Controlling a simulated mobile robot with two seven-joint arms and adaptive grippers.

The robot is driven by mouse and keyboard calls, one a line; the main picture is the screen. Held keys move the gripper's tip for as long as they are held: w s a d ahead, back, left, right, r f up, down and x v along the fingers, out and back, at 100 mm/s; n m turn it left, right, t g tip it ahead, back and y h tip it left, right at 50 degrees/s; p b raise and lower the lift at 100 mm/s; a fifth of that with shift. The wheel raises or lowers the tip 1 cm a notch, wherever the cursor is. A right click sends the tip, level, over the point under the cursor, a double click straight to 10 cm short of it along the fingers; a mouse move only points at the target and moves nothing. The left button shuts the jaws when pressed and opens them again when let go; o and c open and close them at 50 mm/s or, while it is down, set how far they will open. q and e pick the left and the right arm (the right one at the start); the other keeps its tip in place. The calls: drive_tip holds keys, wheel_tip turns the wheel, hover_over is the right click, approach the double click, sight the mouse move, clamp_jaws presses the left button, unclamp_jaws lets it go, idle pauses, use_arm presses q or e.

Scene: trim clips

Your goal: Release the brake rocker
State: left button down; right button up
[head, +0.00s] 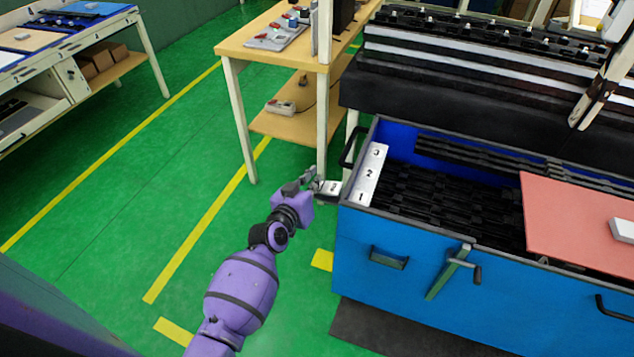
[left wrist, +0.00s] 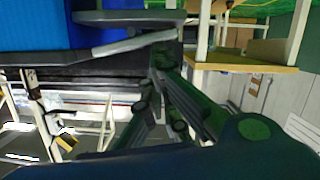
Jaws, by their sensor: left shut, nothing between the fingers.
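My left gripper (head: 311,178) is shut and empty at the left end of the blue cart (head: 400,285). Right beside its fingertips, a small pale plate with dark marks (head: 328,189) sticks out from the cart's end; it looks like the brake rocker, but its tilt is hard to read. In the left wrist view, the shut fingers (left wrist: 163,60) reach up to a grey plate with a pale edge (left wrist: 130,42), close to the blue cart wall (left wrist: 30,25). I cannot tell whether they touch it. My right gripper is not in view.
The cart holds black clips, a white strip numbered 1 to 3 (head: 369,175) and a red board (head: 575,225). A green lever (head: 450,271) is on its front. A wooden-topped table (head: 248,48) stands behind my gripper. Green floor (head: 110,235) is free at left.

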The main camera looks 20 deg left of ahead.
use_arm(q)
drive_tip(key=shift+s+f+n, duration=0.2)
drive_tip(key=shift+f+n, duration=0.1)
drive_tip(key=shift+f, duration=0.2)
use_arm(e)
drive_tip(key=shift+w+f, duration=0.15)
drive_tip(key=shift+w, duration=0.05)
drive_tip(key=shift+s, duration=0.1)
use_arm(q)
drive_tip(key=r+p, duration=0.1)
drive_tip(key=r, duration=0.1)
drive_tip(key=r+p, duration=0.1)
drive_tip(key=w+a+r, duration=0.1)
drive_tip(key=r, duration=0.1)
drive_tip(key=shift+r+p, duration=0.35)
drive_tip(key=shift+p, duration=0.05)
drive_tip(key=f+v, duration=0.1)
drive_tip(key=v, duration=0.9)
drive_tip(key=shift+s, duration=0.3)
use_arm(e)
drive_tip(key=r, duration=0.1)
drive_tip(key=a+r, duration=0.1)
drive_tip(key=shift+r, duration=0.3)
use_arm(q)
drive_tip(key=shift+a+r, duration=0.1)
use_arm(e)
drive_tip(key=shift+s+a, duration=0.1)
